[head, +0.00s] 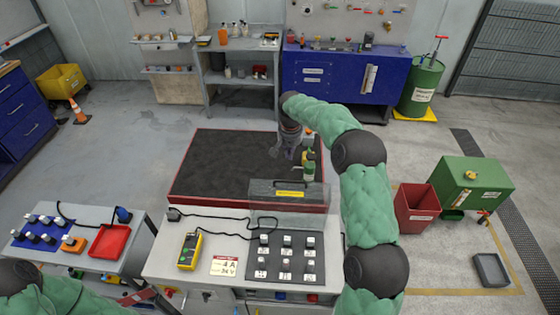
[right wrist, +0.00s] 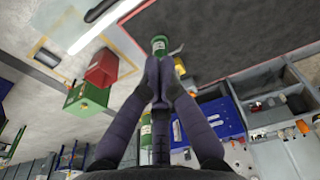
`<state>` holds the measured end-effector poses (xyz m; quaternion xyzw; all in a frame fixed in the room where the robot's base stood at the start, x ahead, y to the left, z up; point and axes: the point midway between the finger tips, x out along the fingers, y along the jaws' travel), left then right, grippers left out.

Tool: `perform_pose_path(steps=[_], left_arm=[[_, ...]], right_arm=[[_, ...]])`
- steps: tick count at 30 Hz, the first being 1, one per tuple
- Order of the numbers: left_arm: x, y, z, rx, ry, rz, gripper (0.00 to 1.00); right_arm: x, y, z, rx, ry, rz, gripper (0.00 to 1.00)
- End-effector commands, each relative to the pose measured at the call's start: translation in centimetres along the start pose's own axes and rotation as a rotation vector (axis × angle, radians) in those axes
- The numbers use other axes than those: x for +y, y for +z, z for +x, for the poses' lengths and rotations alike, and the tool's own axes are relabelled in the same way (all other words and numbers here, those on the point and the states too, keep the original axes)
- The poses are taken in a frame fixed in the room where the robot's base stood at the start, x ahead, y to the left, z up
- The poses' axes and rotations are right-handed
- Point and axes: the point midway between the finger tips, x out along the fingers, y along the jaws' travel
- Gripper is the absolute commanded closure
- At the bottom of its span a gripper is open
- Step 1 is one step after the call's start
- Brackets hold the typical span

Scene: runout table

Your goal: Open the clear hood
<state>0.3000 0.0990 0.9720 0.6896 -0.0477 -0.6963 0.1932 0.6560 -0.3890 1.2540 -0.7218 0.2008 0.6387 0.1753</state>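The clear hood (head: 288,218) is a see-through box with a grey upper part and a yellow label, at the back of the grey console. It stands behind the panel of white-topped knobs (head: 286,262), which shows plainly. I cannot tell its exact tilt. My right gripper (head: 284,150) is above and behind the hood, apart from it, beside a green-and-white post (head: 309,172). In the right wrist view my right gripper's fingers (right wrist: 158,66) are together with nothing seen between them; a green-topped thing (right wrist: 159,45) shows past the tips. My left gripper is out of view.
A dark-topped, red-edged table (head: 225,165) lies behind the console. A yellow pendant (head: 189,251) with a black cable lies left of the knobs. A side table with a red tray (head: 110,241) is at left; a red bin (head: 416,208) is at right.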

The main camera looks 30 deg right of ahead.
Motion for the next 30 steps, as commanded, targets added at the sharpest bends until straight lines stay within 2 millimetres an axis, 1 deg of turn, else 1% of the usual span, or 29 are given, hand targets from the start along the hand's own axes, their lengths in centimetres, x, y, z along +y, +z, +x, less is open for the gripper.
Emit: perform_pose_path(steps=[1,3,7,15,24,26,30], left_arm=[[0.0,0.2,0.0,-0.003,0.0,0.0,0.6],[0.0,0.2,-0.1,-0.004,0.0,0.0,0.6],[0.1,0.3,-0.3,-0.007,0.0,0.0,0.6],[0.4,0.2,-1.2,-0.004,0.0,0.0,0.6],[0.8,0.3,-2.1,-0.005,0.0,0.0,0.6],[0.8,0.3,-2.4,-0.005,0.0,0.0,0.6],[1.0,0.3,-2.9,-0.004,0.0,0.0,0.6]], right_arm=[[0.3,-0.2,-0.5,0.004,0.003,0.006,1.0],[0.4,-0.3,-0.5,0.005,0.006,0.009,1.0],[0.4,-0.3,0.6,0.004,0.006,0.008,1.0],[0.3,-0.3,5.2,0.002,0.005,0.008,1.0],[0.4,-0.3,9.5,0.004,0.005,0.007,1.0],[0.3,0.2,8.9,0.007,0.004,0.006,1.0],[0.3,1.6,8.5,0.005,0.004,0.007,1.0]])
